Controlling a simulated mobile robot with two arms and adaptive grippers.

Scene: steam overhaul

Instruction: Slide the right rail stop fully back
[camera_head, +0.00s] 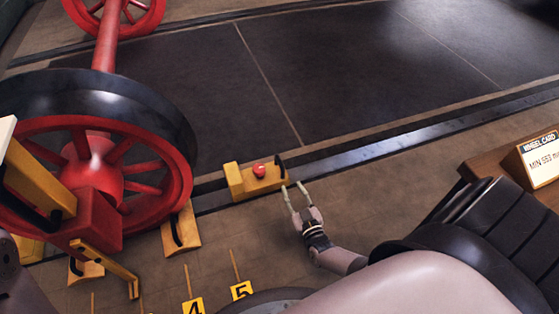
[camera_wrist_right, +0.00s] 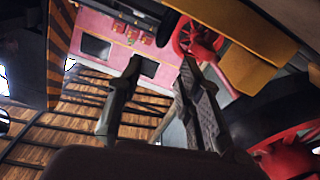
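The right rail stop is a yellow block (camera_head: 255,182) with a red knob (camera_head: 259,170) on top and a black handle (camera_head: 280,166) at its right end. It sits on the dark rail, to the right of the big red wheel and apart from it. My right gripper (camera_head: 293,187) is open just in front of the stop's right end, fingertips close to the block; contact cannot be told. In the right wrist view its two fingers (camera_wrist_right: 160,80) stand apart with nothing between them. My left gripper is out of view.
The red wheel (camera_head: 150,164) with a black tyre stands at the left, with yellow chocks (camera_head: 181,231) by its base. Yellow floor markers 4 (camera_head: 194,306) and 5 (camera_head: 242,291) lie in front. A wooden box with a wheel card (camera_head: 541,158) is at the right. The rail (camera_head: 400,140) right of the stop is clear.

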